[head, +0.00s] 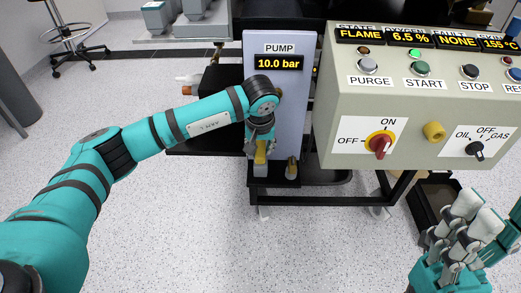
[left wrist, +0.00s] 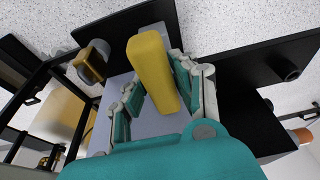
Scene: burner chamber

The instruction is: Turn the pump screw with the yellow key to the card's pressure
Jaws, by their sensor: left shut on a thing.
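The pump panel (head: 289,115) is a pale lilac plate with a display (head: 279,63) that reads 10.0 bar. My left gripper (head: 260,141) is at the lower part of this panel, shut on the yellow key (head: 260,157). In the left wrist view the key (left wrist: 152,70) is a long yellow block between the fingers, its far end over the panel's lower end. The pump screw is hidden, so I cannot tell how the key sits on it. My right gripper (head: 462,228) is open and empty at the lower right. No pressure card is visible.
A brass fitting (head: 291,169) is just right of the key. Speckled floor in front is clear.

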